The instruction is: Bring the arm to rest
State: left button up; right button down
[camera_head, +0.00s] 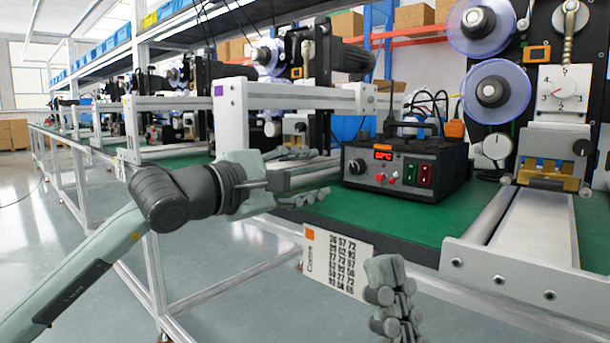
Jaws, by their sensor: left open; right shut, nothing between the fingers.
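My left arm (95,265) comes in from the lower left, with a dark wrist joint. My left gripper (322,183) is open and empty, pointing right above the green bench top, in front of and left of the black control box (405,165). My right gripper (386,268) stands at the bottom, fingers pointing up and shut on nothing. It is in front of the bench edge and overlaps the lower right of the white number card. The rest of my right arm is out of view.
The green bench (370,215) has a number card (335,258) on its front. A roller frame (530,225) and a coder machine with blue reels (495,90) stand at the right. Similar stations run back leftward. Grey floor (60,220) is clear at the left.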

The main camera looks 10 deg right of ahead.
pick_arm(q)
jog(key=shift+s+a, duration=0.3)
jog(key=shift+a, duration=0.05)
